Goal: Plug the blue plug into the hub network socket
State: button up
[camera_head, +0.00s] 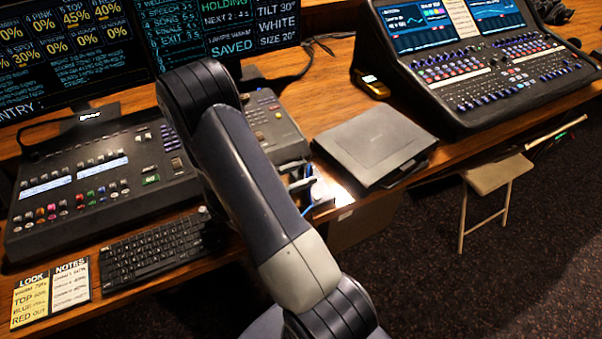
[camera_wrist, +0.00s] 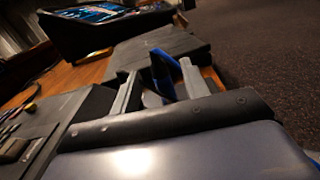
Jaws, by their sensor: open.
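My gripper (camera_wrist: 158,72) is open in the wrist view, with its two grey fingers apart. A blue and black piece, which looks like the blue plug (camera_wrist: 166,74), stands between the fingers, nearer the right one. I cannot tell whether a finger touches it. In the head view my gripper (camera_head: 299,183) is partly hidden behind my arm at the desk's front edge. A bit of blue cable (camera_head: 306,209) shows just below it. I cannot make out the hub or its network socket in either view.
A closed dark laptop-like case (camera_head: 374,143) lies right of my gripper; it also shows ahead in the wrist view (camera_wrist: 178,43). A lighting console (camera_head: 95,185) and keyboard (camera_head: 155,250) are on the left. A mixing desk (camera_head: 480,75) stands at the back right. A folding stool (camera_head: 497,176) stands on the floor.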

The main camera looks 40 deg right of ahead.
jog(key=shift+r, duration=0.1)
notch_tip(320, 180, up, 10)
dwell(0.7)
notch_tip(320, 180, down, 10)
jog(key=shift+f, duration=0.1)
jog(key=shift+r, duration=0.2)
dwell(0.6)
dwell(0.4)
